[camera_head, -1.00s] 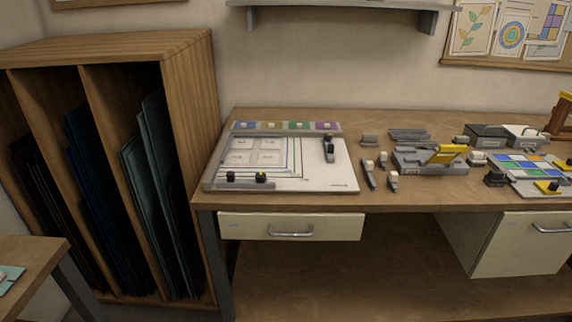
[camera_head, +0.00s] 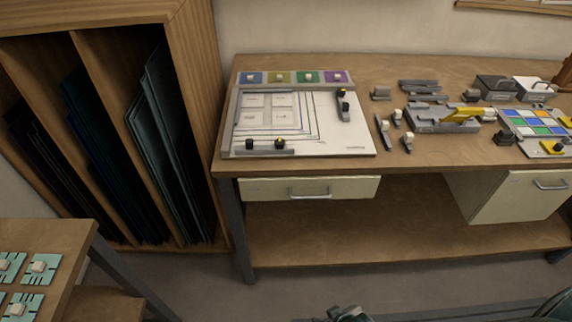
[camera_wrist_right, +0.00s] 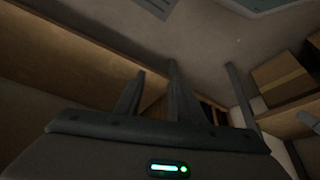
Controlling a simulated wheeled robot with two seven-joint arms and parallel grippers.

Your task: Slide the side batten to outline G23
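The pale glass-paint board (camera_head: 355,143) lies on the workbench in the head view, with nested outlines drawn on it. The side batten (camera_head: 343,106) is a short grey bar with dark, yellow-marked knobs, upright in the picture near the board's right edge, right of the outlines. A lower batten (camera_head: 265,151) with two dark knobs lies along the front left edge. The label G23 is too small to read. My right gripper (camera_wrist_right: 157,68) shows in the right wrist view with its fingers apart and nothing between them, away from the board. My left gripper cannot be made out.
A strip with coloured squares (camera_head: 294,77) lies behind the board. Small tools, a grey fixture with a yellow lever (camera_head: 462,116) and a coloured tile panel (camera_head: 535,125) stand to the right. A sheet rack (camera_head: 190,60) stands left; a side table (camera_head: 60,240) is at front left.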

